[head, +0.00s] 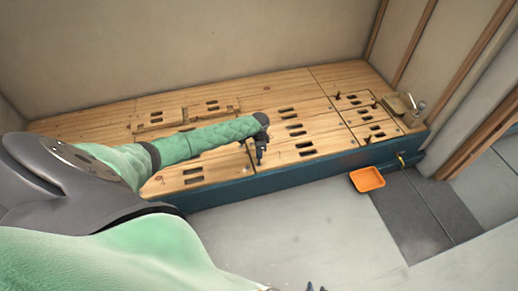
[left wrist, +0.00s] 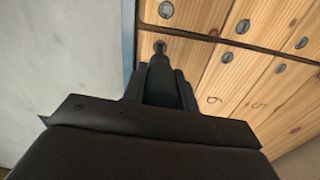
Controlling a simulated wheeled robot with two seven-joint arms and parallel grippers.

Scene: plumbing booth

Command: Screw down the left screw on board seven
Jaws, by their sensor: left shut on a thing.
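My left gripper (head: 260,158) points down at the front edge of the wooden deck (head: 290,135). In the left wrist view the left gripper (left wrist: 160,58) is shut on a small dark round-headed screw (left wrist: 160,46) close to the board's edge. The board under it lies beside the board marked 6 (left wrist: 212,101); its own number is hidden by the gripper. Another grey screw (left wrist: 166,9) is set in the wood beyond a dark seam. How deep the held screw sits cannot be told.
An orange tray (head: 367,180) lies on the floor before the blue deck front (head: 290,179). Several dark screws stand up at the deck's right end, by a brass fitting (head: 402,108). A wooden frame (head: 185,117) lies behind my left arm. The floor in front is mostly clear.

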